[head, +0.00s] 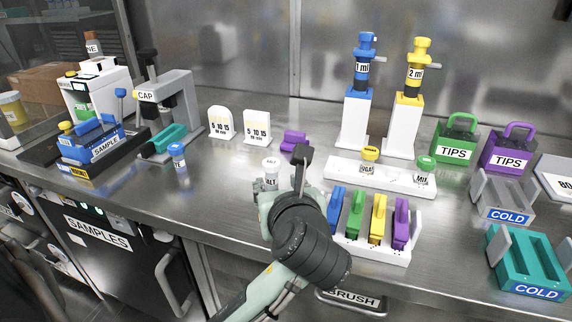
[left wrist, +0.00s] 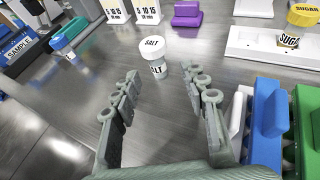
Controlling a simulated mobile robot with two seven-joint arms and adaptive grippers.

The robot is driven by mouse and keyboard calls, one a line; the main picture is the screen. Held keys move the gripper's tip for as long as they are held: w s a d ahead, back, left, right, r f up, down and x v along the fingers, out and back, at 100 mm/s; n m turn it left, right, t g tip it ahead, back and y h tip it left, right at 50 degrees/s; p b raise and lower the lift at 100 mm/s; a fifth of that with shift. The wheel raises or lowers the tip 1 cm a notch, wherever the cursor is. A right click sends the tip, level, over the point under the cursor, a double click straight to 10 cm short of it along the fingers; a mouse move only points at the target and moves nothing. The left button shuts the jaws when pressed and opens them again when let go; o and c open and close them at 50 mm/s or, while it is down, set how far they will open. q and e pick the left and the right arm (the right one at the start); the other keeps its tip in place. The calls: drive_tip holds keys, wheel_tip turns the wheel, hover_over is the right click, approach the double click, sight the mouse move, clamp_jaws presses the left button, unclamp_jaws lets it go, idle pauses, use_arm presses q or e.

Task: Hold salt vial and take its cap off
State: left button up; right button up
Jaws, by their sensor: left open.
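The salt vial (head: 270,180) stands upright on the steel bench, with its white cap (head: 271,163) on. In the left wrist view the salt vial (left wrist: 158,67) and its cap (left wrist: 152,46), marked SALT, show just ahead of the fingertips, roughly centred in the gap. My left gripper (head: 278,192) is close in front of the vial in the head view. In the left wrist view the gripper (left wrist: 159,78) is open and empty, a finger on each side. I see no contact with the vial. My right gripper is not in view.
A white rack with coloured holders (head: 375,250) stands close right of my left arm. A white tray (head: 325,170) behind it carries the sugar vial (head: 369,160) and another vial (head: 424,170). A blue-capped vial (head: 178,160) stands at left. The bench between is clear.

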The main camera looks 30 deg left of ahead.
sight(273, 178)
use_arm(q)
drive_tip(key=shift+w+a+f, duration=0.35)
drive_tip(key=shift+w+a, duration=0.05)
drive_tip(key=shift+a, duration=0.25)
drive_tip(key=x, duration=0.5)
drive_tip(key=shift+w+a+f, duration=0.15)
drive_tip(key=shift+w+a, duration=0.05)
clamp_jaws()
